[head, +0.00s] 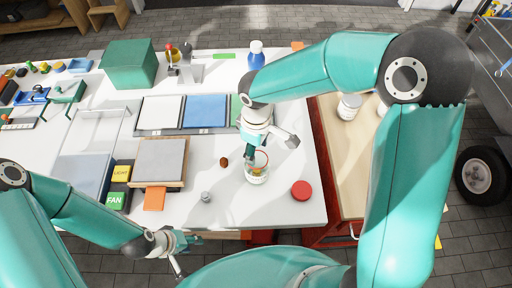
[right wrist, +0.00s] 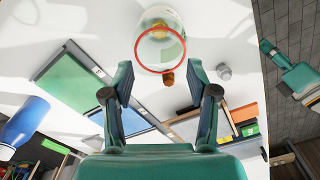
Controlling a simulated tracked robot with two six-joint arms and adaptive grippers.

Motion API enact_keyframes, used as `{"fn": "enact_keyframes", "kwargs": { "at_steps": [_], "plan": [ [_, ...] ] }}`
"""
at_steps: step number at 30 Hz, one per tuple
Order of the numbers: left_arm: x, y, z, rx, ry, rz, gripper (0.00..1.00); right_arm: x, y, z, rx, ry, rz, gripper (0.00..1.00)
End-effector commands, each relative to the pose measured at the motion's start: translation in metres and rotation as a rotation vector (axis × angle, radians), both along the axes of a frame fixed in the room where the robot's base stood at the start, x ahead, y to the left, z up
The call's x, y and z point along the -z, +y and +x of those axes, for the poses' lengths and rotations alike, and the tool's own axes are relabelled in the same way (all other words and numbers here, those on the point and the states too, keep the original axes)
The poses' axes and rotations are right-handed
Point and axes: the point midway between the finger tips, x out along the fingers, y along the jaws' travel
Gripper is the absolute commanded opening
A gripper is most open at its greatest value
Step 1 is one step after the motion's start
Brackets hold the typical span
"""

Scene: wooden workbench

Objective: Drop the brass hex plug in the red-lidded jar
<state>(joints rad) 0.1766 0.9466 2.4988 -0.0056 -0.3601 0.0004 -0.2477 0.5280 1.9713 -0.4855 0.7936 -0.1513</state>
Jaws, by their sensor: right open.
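The clear jar (head: 257,176) stands open on the white bench top, with a red ring at its mouth; it also shows in the right wrist view (right wrist: 160,50). A brass-yellow piece (right wrist: 160,26) shows inside the jar, its shape blurred. The red lid (head: 301,190) lies on the bench right of the jar. My right gripper (right wrist: 160,80) is open and empty, its fingers spread above the jar mouth. My left gripper (head: 185,255) is open and empty near the bench's front edge.
A brown piece (head: 224,161) and a grey metal piece (head: 206,196) lie left of the jar. Trays (head: 207,110) stand behind it, and a blue bottle (head: 256,56) is at the back. The right front corner is clear apart from the lid.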

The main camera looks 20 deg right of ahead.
Motion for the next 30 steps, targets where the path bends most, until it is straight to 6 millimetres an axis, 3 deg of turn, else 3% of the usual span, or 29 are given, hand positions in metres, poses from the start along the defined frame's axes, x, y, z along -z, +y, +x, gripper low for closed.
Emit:
{"fn": "enact_keyframes", "kwargs": {
  "at_steps": [5,16,30],
  "plan": [
    [-0.011,0.000,0.000,0.000,0.000,0.000,0.40,-0.014,0.000,0.000,0.000,-0.001,0.000,0.58],
    [-0.049,0.000,0.000,0.000,0.000,0.000,0.40,-0.067,0.000,0.000,0.000,-0.002,0.001,0.58],
    [-0.050,0.000,0.000,0.000,0.000,0.000,0.40,-0.070,-0.001,0.000,0.002,0.000,0.000,0.58]
  ]
}}
